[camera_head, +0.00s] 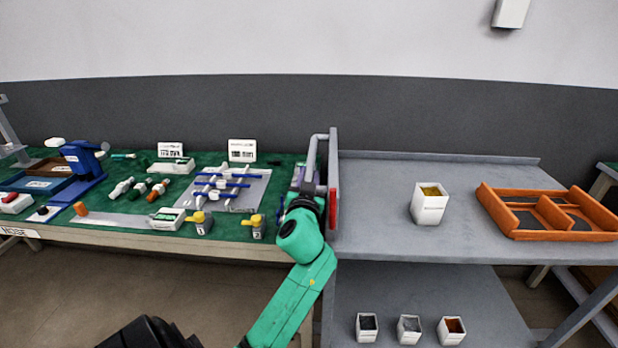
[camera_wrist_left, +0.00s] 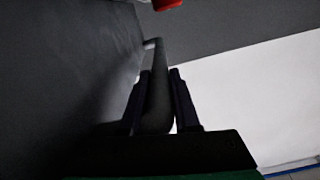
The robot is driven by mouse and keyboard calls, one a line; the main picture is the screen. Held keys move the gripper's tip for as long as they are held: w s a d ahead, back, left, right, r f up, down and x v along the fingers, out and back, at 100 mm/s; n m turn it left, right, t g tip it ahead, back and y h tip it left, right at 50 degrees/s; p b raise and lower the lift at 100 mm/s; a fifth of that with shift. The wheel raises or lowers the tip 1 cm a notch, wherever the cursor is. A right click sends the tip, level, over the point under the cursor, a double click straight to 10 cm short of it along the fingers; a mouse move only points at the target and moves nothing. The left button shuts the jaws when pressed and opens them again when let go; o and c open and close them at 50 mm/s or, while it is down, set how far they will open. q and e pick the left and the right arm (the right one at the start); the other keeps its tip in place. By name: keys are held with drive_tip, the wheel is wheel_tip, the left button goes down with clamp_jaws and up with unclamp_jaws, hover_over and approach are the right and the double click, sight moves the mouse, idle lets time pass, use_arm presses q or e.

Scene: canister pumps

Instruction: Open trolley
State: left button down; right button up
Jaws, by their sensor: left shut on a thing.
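The grey trolley (camera_head: 400,170) stands right of the green-topped bench, with an upper and a lower shelf. Its left side panel (camera_head: 333,190) stands upright, with a grey bar handle (camera_head: 312,158) on its outer left face and a red part (camera_head: 332,208) at its near edge. My left gripper (camera_head: 309,190) is at this handle, its fingers largely hidden by my wrist. In the left wrist view the two dark fingers lie on either side of the handle bar (camera_wrist_left: 159,95), shut on it. The panel's dark face (camera_wrist_left: 70,70) fills the left there. My right gripper is not in view.
The bench (camera_head: 130,215) left of the trolley is crowded with pump parts, labels and a blue press (camera_head: 83,160). The trolley carries a white box (camera_head: 429,208) and an orange tray (camera_head: 545,235) on top, with several small boxes (camera_head: 409,328) below.

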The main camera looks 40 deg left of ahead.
use_arm(q)
drive_tip(key=c, duration=1)
unclamp_jaws()
drive_tip(key=shift+a, duration=0.1)
drive_tip(key=o, duration=0.3)
drive_tip(key=shift+s, duration=0.15)
drive_tip(key=shift+o, duration=0.2)
drive_tip(key=shift+a, duration=0.15)
drive_tip(key=shift+s+d, duration=0.1)
drive_tip(key=shift+d, duration=0.1)
drive_tip(key=shift+s+d+f, duration=0.1)
drive_tip(key=shift+s+d, duration=0.1)
drive_tip(key=shift+s, duration=0.05)
drive_tip(key=b+v, duration=0.3)
drive_tip(key=v, duration=1)
drive_tip(key=shift+s+d, duration=0.15)
drive_tip(key=shift+s, duration=0.15)
